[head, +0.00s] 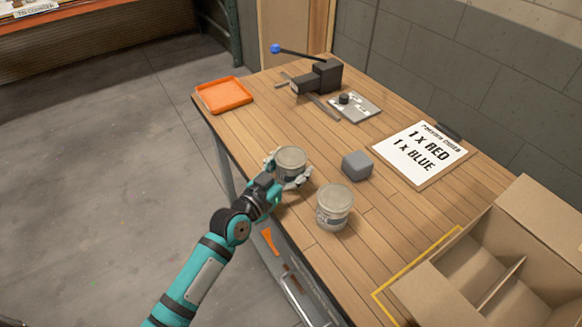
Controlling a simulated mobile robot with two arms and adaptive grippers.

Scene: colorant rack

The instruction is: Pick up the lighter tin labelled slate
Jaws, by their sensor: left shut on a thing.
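Two similar grey tins are on the wooden table. One tin (291,161) is between the fingers of my left gripper (290,176), which is shut on it near the table's left edge. The gripper hides much of its lower side, and I cannot tell whether it is touching the table. The other tin (335,207) stands upright on the table, to the right of and nearer than the gripper. It has a label too small to read. I cannot tell which tin is labelled slate. My right gripper is not in view.
A grey block (357,166) lies right of the held tin. Behind are an orange tray (224,95), a black lever device (318,79), a metal plate (362,107) and an order sign (420,152). A divided cardboard box (440,297) stands at the lower right.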

